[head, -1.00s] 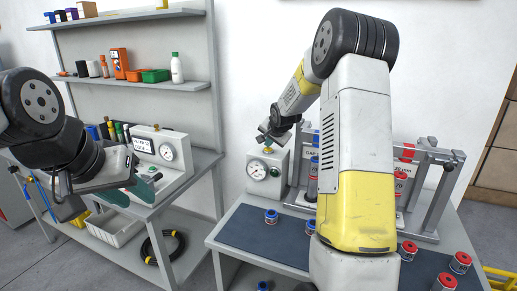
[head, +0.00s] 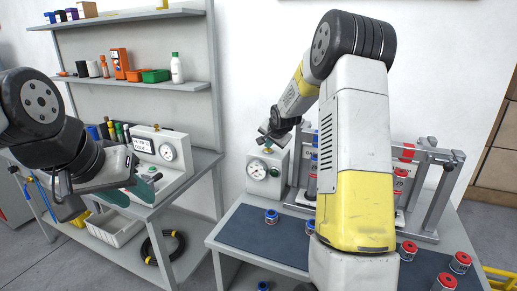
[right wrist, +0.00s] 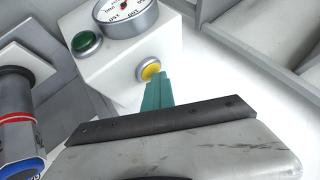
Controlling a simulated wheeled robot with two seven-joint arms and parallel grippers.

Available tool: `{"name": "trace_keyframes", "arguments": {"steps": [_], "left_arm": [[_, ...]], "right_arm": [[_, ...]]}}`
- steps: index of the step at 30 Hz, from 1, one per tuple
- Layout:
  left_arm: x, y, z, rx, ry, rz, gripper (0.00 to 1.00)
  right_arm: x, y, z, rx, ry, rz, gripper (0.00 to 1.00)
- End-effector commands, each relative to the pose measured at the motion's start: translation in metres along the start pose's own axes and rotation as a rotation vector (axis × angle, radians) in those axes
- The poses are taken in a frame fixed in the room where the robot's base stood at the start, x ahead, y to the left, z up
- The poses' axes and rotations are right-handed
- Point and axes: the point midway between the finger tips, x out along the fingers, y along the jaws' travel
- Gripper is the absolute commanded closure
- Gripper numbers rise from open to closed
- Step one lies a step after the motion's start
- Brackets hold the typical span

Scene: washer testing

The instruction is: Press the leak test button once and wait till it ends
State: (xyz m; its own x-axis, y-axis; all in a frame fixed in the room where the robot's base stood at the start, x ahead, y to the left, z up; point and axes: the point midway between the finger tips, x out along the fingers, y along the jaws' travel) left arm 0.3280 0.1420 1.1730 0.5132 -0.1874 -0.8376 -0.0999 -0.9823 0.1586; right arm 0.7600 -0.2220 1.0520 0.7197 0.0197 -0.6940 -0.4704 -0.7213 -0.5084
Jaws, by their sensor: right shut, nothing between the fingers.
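A white tester box (head: 258,186) with a round dial gauge (head: 257,170) stands at the back left of the right table. In the right wrist view it carries a green button (right wrist: 86,43) and a yellow button (right wrist: 150,70) near the gauge (right wrist: 125,14). My right gripper (right wrist: 153,82) has its teal fingers together, with the tips at the yellow button; I cannot tell whether they touch or press it. In the head view my right gripper (head: 268,141) is above the box. My left gripper (head: 128,193) is open and empty by the left bench. I cannot read which button is the leak test.
A second gauge box (head: 165,150) with a small display stands on the left bench. A metal rack (head: 437,190) holding red and blue cylindrical parts is beside the tester. Loose parts (head: 460,262) lie on the dark mat (head: 248,232). Shelves (head: 130,82) line the wall.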

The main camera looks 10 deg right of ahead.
Motion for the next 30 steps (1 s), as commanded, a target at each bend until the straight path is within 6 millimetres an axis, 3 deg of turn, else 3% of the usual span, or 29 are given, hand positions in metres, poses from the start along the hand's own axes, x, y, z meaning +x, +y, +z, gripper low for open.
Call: {"name": "trace_keyframes", "arguments": {"steps": [24, 30], "left_arm": [[0.000, 0.000, 0.000, 0.000, 0.000, 0.000, 0.64], [0.000, 0.000, 0.000, 0.000, 0.000, 0.000, 0.64]], "right_arm": [[-0.002, 0.000, 0.002, 0.000, -0.008, 0.006, 1.00], [-0.012, -0.008, -0.006, 0.002, -0.005, 0.003, 1.00]]}}
